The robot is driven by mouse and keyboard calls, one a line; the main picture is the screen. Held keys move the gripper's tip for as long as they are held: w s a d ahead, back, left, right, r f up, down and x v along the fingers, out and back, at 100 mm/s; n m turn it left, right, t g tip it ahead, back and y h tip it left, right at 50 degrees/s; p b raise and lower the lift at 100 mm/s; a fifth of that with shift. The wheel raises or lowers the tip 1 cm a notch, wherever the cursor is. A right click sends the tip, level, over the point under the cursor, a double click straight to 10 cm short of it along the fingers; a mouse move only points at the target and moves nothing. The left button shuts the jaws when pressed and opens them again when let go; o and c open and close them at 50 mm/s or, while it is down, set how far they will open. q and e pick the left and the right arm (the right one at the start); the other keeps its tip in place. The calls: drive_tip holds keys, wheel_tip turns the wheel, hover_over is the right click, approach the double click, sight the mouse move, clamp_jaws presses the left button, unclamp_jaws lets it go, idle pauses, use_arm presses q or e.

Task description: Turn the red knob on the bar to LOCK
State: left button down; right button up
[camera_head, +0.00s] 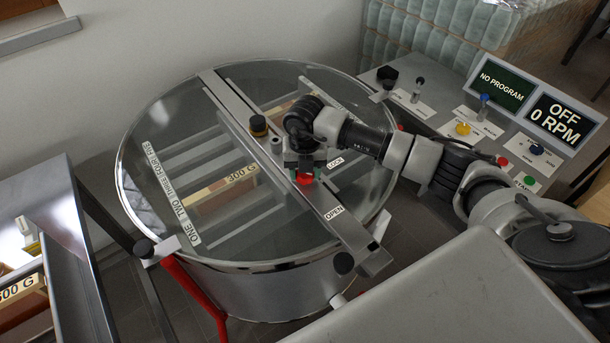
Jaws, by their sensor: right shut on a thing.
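The red knob (305,178) sits on the metal bar (342,225) that crosses the round glass lid (240,120) of the tank. A LOCK label (335,162) lies beside the knob on the upper right, and an OPEN label (334,213) lies below it on the bar. My right gripper (304,172) reaches down from above and is shut on the red knob. The gripper hides much of the knob, so its pointing direction cannot be told. My left gripper is not in view.
A black and yellow knob (259,125) stands on the bar near my right gripper. A control panel with buttons, levers and displays reading NO PROGRAM (502,84) and OFF 0 RPM (553,117) stands at the right. A red handle (196,294) is at the tank's lower left.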

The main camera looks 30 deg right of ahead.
drive_tip(key=n+b, duration=0.6)
drive_tip(key=shift+f+n, duration=0.15)
drive_tip(key=shift+n, duration=0.15)
drive_tip(key=n+b, duration=0.2)
drive_tip(key=n, duration=0.1)
drive_tip(key=shift+b, duration=0.3)
drive_tip(key=shift+r+n+b, duration=0.2)
drive_tip(key=shift+n+b, duration=0.6)
drive_tip(key=shift+n, duration=0.2)
drive_tip(key=o, duration=0.9)
drive_tip(key=shift+a, duration=0.1)
wheel_tip(320, 180, up, 11)
drive_tip(key=shift+f+b, duration=0.1)
drive_tip(key=shift+b, duration=0.85)
